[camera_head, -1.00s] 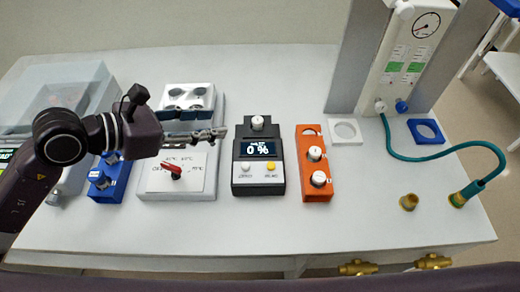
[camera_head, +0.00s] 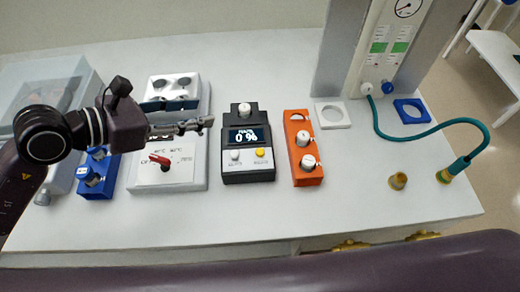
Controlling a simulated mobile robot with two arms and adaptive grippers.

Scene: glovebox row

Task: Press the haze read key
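The haze meter (camera_head: 247,175) is a black and grey box on the white bench. Its lit display (camera_head: 246,136) reads 0 %, and a white-capped vial (camera_head: 244,109) stands at its back. A white key (camera_head: 235,155) and a yellow key (camera_head: 261,153) sit on its front panel; their small labels are too blurred to read. My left gripper (camera_head: 208,123) points right, above the grey dial unit and left of the meter, apart from it. Its fingers are seen edge-on, so their opening is unclear. My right gripper is out of view.
An orange rack (camera_head: 302,176) with white-capped vials stands right of the meter. A grey unit with a red dial (camera_head: 159,161) and a blue rack (camera_head: 97,187) stand left. A teal hose (camera_head: 430,131) curves at the right. The bench front is clear; my own dark arm crosses the bottom.

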